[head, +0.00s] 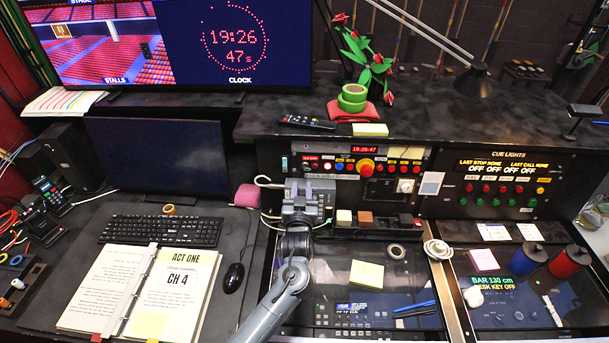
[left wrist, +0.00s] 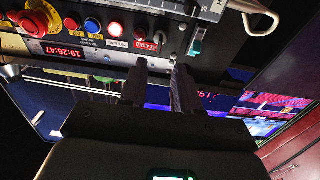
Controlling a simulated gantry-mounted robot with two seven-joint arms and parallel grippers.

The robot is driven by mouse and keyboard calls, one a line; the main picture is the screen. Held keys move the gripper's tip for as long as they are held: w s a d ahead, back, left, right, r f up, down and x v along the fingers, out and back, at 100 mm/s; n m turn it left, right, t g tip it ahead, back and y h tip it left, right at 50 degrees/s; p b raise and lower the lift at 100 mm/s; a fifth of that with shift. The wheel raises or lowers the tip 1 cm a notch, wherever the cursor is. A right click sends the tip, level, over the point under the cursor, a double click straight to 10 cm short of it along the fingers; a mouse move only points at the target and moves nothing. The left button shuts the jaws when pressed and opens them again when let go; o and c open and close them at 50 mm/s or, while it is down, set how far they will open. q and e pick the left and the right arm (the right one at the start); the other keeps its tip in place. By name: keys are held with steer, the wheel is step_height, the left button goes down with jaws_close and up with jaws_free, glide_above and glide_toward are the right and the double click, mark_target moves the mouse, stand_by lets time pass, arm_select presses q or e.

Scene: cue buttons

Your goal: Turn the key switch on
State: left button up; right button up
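My left gripper (head: 300,192) is in front of the left end of the black control panel (head: 375,180), hiding part of it. In the left wrist view its two dark fingers (left wrist: 160,66) point at the panel's edge, apart, with a gap between them. A small round metallic fitting (left wrist: 160,38), perhaps the key switch, sits just beyond the fingertips, beside a red label; I cannot tell its turn position. My right gripper is not in view.
Lit buttons and a large red knob (head: 366,167) line the panel to the right of my gripper. A pink roll (head: 247,196) and a mouse (head: 233,277) are to its left. An open binder (head: 105,290) and keyboard (head: 160,231) cover the left desk.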

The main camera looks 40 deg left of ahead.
arm_select(q)
steer(key=x, duration=0.7)
steer(key=shift+w+a, duration=0.15)
steer(key=shift+w, duration=0.05)
jaws_close()
